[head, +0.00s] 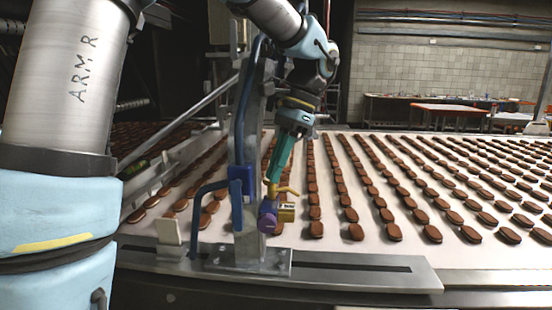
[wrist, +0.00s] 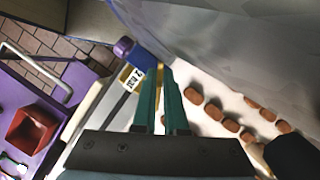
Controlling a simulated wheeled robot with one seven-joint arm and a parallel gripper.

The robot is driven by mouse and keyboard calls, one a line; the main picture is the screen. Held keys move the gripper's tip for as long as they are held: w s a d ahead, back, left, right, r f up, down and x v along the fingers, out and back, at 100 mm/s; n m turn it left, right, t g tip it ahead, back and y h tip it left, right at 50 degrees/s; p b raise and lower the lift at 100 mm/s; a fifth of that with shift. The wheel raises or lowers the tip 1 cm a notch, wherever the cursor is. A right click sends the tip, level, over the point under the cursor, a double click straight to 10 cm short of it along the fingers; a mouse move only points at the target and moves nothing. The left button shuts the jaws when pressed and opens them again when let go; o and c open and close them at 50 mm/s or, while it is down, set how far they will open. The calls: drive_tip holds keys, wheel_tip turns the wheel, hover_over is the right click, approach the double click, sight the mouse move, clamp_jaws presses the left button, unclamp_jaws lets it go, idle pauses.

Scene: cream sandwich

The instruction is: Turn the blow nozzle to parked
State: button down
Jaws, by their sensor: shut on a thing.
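The blow nozzle (head: 268,215) is a small purple body with yellow parts. It sits low beside a blue pipe and bracket on a grey upright post, above the near edge of the belt. A yellow tag (head: 287,212) is on its right side; the tag also shows in the wrist view (wrist: 131,76), its print hard to read. My gripper (head: 272,179) has teal fingers and comes down from above, shut on the nozzle's yellow upper part. In the wrist view, my gripper's (wrist: 159,73) fingers hide the gripped part, and the purple-blue end (wrist: 123,47) shows to their left.
The grey post (head: 251,130) and blue pipe (head: 206,190) stand close on the left of my gripper. A wide pale belt with rows of brown biscuits (head: 393,232) runs behind and to the right. A metal rail (head: 370,272) crosses in front.

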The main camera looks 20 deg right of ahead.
drive_tip(key=shift+n, duration=0.7)
drive_tip(key=c, duration=1)
unclamp_jaws()
drive_tip(key=shift+o, duration=0.2)
drive_tip(key=v, duration=1)
drive_tip(key=shift+w+r+b, duration=0.3)
drive_tip(key=shift+r+b, duration=0.05)
drive_tip(key=shift+b, duration=0.05)
drive_tip(key=shift+d, duration=0.15)
